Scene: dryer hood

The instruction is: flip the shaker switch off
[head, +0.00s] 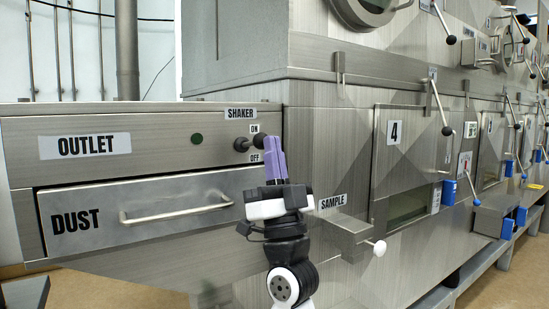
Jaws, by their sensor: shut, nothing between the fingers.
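The shaker switch (243,144) is a dark toggle lever with a round knob, on the grey metal panel under the SHAKER label (240,113). An ON label is just above it and an OFF label (254,158) just below. The knob end points right, roughly level between the two labels. My gripper (271,142) has purple fingers pointing up, shut with nothing between them. The fingertips are just right of the knob and close to it in the picture. I cannot tell whether they touch it.
A dark green round indicator (197,139) sits left of the switch. Below is the DUST drawer (150,208) with a protruding bar handle. To the right of my gripper, the SAMPLE ledge (340,233) and its white knob stick out. Hatch 4 (400,150) has a long lever.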

